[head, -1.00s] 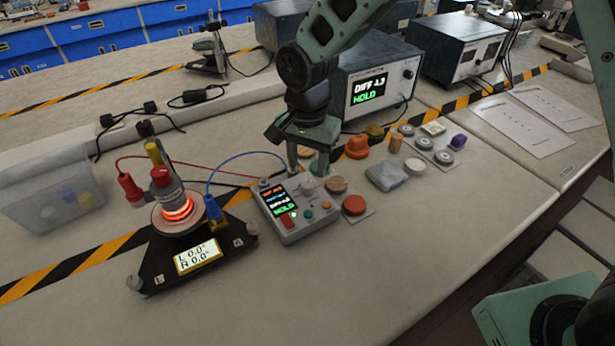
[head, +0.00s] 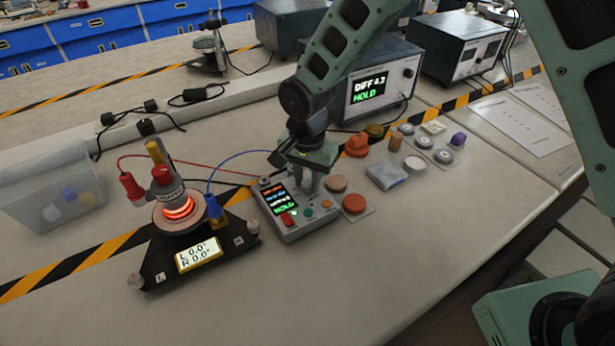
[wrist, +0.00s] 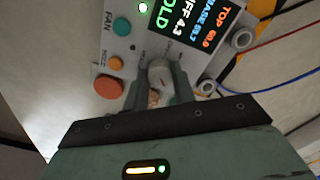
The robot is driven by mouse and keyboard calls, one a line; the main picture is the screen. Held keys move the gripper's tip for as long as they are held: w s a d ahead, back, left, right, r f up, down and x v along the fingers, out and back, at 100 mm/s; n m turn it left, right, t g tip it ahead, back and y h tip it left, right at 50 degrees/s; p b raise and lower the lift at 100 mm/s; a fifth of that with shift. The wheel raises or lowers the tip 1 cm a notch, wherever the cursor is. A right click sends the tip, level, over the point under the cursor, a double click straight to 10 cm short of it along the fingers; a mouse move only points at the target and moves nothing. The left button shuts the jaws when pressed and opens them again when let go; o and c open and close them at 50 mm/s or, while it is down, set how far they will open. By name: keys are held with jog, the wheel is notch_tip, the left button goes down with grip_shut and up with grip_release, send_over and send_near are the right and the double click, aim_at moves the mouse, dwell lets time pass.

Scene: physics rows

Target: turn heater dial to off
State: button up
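The control box (head: 290,232) lies on the bench, with a lit display and coloured buttons. In the wrist view, its display (wrist: 205,25) reads TOP, BASE, DIFF 4.3 and HOLD. The pale round heater dial (wrist: 160,73) sits at the box's edge beside the display, with a small mark on its face. My gripper (head: 309,188) points down over it; in the wrist view the fingers (wrist: 160,88) flank the dial closely and look shut on it. Exact contact is partly hidden. The heater plate (head: 179,212) glows orange-red on its black stand.
Red and blue leads run from the stand behind the box. A clear bin (head: 50,195) stands at left. The bench front is clear.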

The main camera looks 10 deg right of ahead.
jog(key=shift+n, duration=0.4)
jog(key=n, duration=0.2)
jog(key=shift+n, duration=0.4)
jog(key=n+p, duration=0.1)
jog(key=n, duration=0.2)
jog(key=shift+n, duration=0.4)
jog(key=n, duration=0.3)
jog(key=shift+w+r+n, duration=0.1)
jog(key=shift+n, duration=0.2)
jog(key=n+p, duration=0.1)
jog(key=n, duration=0.2)
jog(key=shift+n, duration=0.3)
jog(key=n+p, duration=0.2)
jog(key=n, duration=0.4)
jog(key=n+p, duration=0.1)
jog(key=n, duration=0.5)
jog(key=shift+a+p, duration=0.1)
jog(key=shift+p, duration=0.25)
